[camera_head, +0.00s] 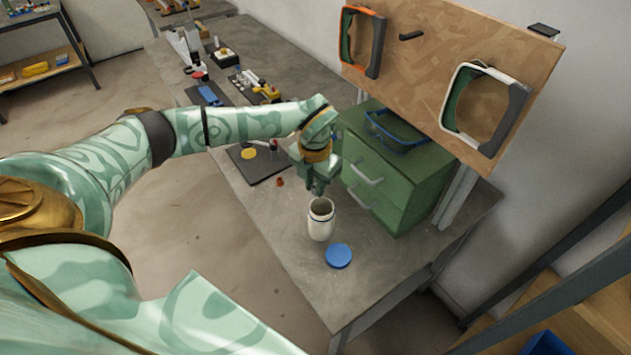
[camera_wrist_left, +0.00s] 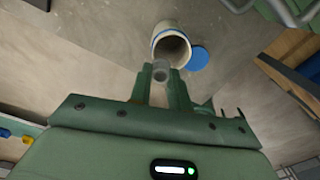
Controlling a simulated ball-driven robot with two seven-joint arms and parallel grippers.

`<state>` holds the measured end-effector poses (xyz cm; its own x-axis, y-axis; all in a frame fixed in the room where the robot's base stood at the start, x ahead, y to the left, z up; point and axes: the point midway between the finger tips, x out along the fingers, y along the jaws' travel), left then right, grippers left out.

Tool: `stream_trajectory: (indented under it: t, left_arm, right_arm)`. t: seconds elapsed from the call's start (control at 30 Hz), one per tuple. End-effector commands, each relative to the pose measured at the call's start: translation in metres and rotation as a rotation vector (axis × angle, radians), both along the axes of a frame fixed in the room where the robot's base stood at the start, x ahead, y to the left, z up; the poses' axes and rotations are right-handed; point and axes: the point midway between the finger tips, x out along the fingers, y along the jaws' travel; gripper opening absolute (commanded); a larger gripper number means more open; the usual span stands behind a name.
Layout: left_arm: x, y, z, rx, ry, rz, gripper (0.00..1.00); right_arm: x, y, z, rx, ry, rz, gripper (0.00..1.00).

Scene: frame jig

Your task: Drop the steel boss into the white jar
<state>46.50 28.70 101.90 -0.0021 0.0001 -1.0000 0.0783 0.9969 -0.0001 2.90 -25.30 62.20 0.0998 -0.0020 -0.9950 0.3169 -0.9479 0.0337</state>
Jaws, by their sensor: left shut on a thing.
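The white jar (camera_head: 321,220) stands upright and open on the grey bench, its blue lid (camera_head: 338,256) lying beside it. My left gripper (camera_head: 316,190) is just above the jar's far side. In the left wrist view its fingers (camera_wrist_left: 160,88) are shut on the steel boss (camera_wrist_left: 160,71), a small grey ring-shaped piece. The boss shows in front of the jar's mouth (camera_wrist_left: 171,49) there, overlapping its near edge. In the head view the boss is hidden or too small to tell. My right gripper is not in view.
A green drawer cabinet (camera_head: 392,172) stands close behind the jar. A dark mat (camera_head: 258,163) with a yellow disc and a small orange-brown piece (camera_head: 280,181) lie to the left. The bench in front of the lid is clear.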

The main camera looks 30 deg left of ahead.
Motion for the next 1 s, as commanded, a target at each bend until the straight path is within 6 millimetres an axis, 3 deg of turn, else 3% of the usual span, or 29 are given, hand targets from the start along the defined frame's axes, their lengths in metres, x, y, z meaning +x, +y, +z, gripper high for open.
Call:
stream_trajectory:
  t: [0.17, 0.2, 0.27, 0.53, 0.67, 0.77, 1.0]
  left_arm:
    - [0.0, 0.0, 0.002, 0.0, -0.001, 0.0, 0.0]
    - [0.0, 0.0, 0.002, 0.0, -0.001, 0.0, 0.3]
    - [0.0, 0.0, 0.002, 0.0, -0.001, 0.0, 0.44]
    - [0.0, 0.0, 0.002, 0.0, -0.001, 0.0, 0.44]
    - [0.001, 0.001, 0.012, 0.0, -0.004, 0.0, 0.44]
    - [0.002, 0.001, 0.032, 0.001, -0.006, 0.0, 0.44]
    - [0.002, 0.001, 0.098, 0.0, -0.007, 0.0, 0.44]
  right_arm:
    - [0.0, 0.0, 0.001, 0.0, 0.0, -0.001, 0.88]
    - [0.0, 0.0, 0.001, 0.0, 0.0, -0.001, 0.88]
    - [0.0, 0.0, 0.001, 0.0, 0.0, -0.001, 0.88]
    - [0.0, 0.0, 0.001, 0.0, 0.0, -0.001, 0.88]
    - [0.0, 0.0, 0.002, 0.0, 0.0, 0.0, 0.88]
    - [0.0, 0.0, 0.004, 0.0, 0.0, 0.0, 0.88]
    - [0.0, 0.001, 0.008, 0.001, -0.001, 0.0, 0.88]
